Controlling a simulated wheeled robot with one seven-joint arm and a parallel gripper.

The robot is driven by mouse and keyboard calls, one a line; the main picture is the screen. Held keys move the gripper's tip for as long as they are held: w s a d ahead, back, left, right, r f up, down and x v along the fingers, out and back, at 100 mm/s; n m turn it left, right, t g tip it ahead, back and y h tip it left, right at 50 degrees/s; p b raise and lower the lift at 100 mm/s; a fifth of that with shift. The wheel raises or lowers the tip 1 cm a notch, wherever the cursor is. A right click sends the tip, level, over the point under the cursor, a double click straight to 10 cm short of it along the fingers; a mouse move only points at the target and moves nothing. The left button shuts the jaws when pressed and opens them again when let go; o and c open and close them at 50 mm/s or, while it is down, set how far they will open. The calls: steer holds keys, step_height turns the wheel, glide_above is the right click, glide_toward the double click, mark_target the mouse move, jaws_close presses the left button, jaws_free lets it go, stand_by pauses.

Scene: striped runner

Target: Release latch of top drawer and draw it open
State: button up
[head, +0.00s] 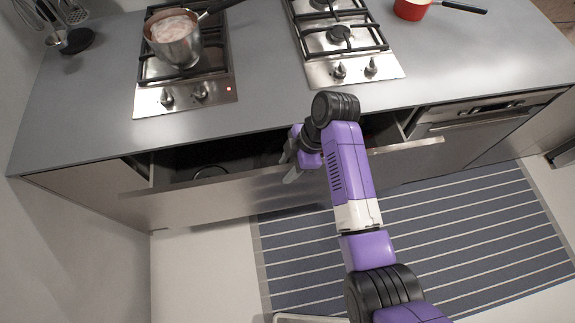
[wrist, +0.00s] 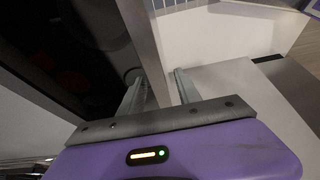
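The top drawer (head: 215,193) under the left hob stands pulled out from the counter, its dark inside showing behind the front panel. In the wrist view my gripper (wrist: 160,88) has one finger on the inner side and one on the outer side of the drawer front (wrist: 146,40). No latch can be made out. My arm hides part of the drawer's right side.
A pot (head: 174,45) stands on the left hob (head: 150,98); another hob (head: 345,70) is to its right. A red pan (head: 411,10) is at the back right. An oven (head: 480,130) is right of the drawer. The striped runner (head: 440,240) covers open floor in front.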

steer(key=shift+f, duration=0.2)
steer(key=shift+c, duration=0.2)
jaws_close()
steer(key=shift+a, duration=0.1)
stand_by(1.1)
